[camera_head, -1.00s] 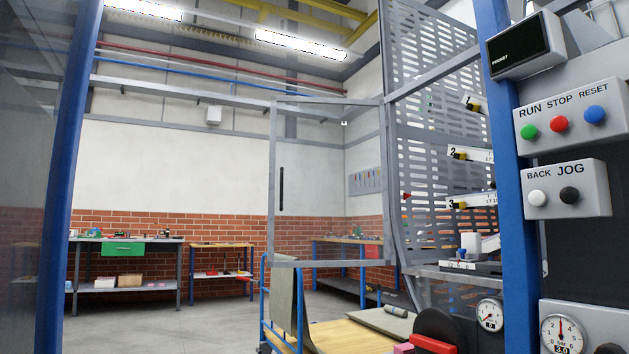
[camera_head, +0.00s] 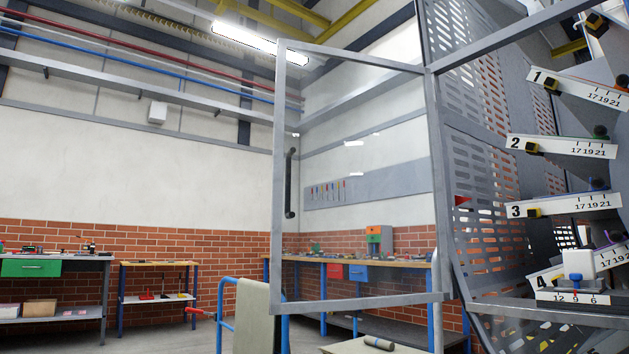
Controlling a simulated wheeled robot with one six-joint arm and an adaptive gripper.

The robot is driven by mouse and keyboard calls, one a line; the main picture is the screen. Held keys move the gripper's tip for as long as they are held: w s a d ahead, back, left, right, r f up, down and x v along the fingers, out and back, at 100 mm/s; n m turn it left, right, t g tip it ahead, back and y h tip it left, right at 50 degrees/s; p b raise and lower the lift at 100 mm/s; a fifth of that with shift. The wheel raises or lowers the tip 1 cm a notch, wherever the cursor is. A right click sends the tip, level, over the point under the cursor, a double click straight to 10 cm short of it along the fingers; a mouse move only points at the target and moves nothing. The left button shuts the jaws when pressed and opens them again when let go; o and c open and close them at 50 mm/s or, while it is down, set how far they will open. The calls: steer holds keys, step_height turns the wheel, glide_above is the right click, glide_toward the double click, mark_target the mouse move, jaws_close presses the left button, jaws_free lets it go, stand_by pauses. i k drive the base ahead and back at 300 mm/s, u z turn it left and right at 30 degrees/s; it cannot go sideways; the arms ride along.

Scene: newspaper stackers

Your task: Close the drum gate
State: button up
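The drum gate (camera_head: 279,120) is a grey metal frame with a clear pane, seen in the head view. It stands open, swung out to the left from its hinge side by the perforated guard. A black vertical handle (camera_head: 290,183) is on its left, free edge. To the right of the gate is the machine opening, with numbered scales such as scale 3 (camera_head: 563,205) inside. My gripper is not in view.
A perforated grey guard (camera_head: 487,150) rises behind the hinge side. Workbenches, one with a green drawer (camera_head: 31,268), line the brick wall. Clear wall and open room lie left of the gate.

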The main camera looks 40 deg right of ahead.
mark_target(276, 308)
steer(key=i, duration=2)
steer(key=z, duration=4.9)
steer(key=k, duration=1.2)
steer(key=u, duration=1.75)
